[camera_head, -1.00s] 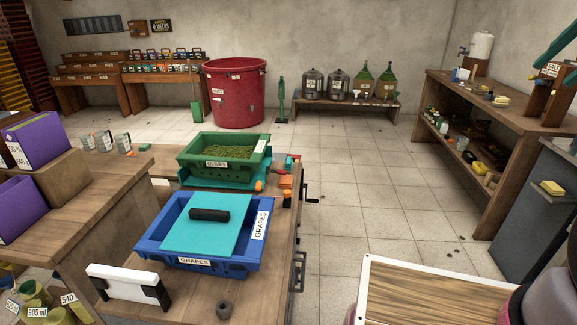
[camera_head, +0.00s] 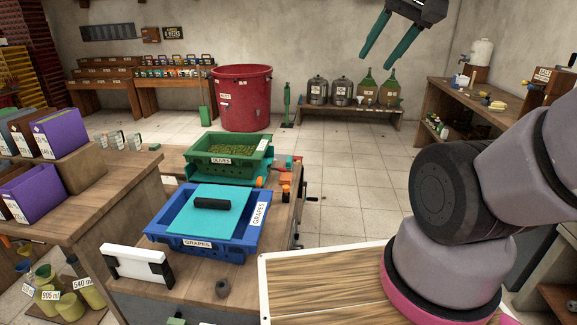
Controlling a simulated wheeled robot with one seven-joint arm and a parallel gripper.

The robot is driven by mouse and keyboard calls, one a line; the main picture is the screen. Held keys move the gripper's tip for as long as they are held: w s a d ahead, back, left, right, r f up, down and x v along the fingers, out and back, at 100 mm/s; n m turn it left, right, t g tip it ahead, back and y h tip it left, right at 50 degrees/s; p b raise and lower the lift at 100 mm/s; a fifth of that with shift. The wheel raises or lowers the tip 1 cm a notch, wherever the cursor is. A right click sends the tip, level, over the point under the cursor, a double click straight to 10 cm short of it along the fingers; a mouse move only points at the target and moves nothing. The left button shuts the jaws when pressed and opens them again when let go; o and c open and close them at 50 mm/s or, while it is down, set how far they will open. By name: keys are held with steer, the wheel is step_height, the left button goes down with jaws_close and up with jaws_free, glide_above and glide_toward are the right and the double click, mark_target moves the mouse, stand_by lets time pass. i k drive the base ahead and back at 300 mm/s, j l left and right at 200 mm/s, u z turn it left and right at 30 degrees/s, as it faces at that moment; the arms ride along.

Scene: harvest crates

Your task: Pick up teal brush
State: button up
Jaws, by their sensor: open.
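I cannot pick out a teal brush for certain. Small red, orange and teal items (camera_head: 287,178) lie on the bench just right of the green olives crate (camera_head: 230,172), too small to tell apart. A flat teal panel with a black handle (camera_head: 208,222) lies on the blue grapes crate (camera_head: 163,235). My gripper (camera_head: 378,62) hangs at the top of the view, right of centre. Its two teal fingers are apart, with nothing between them, high above and clear of the bench.
A white block with black ends (camera_head: 132,262) and a small dark object (camera_head: 222,288) are at the bench's near end. Purple boxes (camera_head: 62,132) stand on the left bench. A red vat (camera_head: 240,95) stands behind. Tiled floor (camera_head: 350,200) is free on the right.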

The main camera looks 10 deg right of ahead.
mark_target(290, 162)
steer(key=l+u, duration=0.2)
steer(key=l, duration=0.5)
steer(key=i+l+u, duration=0.35)
steer(key=l, duration=0.25)
steer(key=i+l+u, duration=0.2)
steer(key=l, duration=0.15)
steer(key=l+u, duration=0.15)
steer(key=l, duration=0.2)
steer(key=i+l+u, duration=0.15)
steer(key=i+l, duration=0.15)
steer(key=i+l+u, duration=0.15)
steer(key=i+l, duration=0.15)
steer(key=l, duration=0.2)
steer(key=i+l+u, duration=0.2)
steer(key=l, duration=0.3)
steer(key=i, duration=0.1)
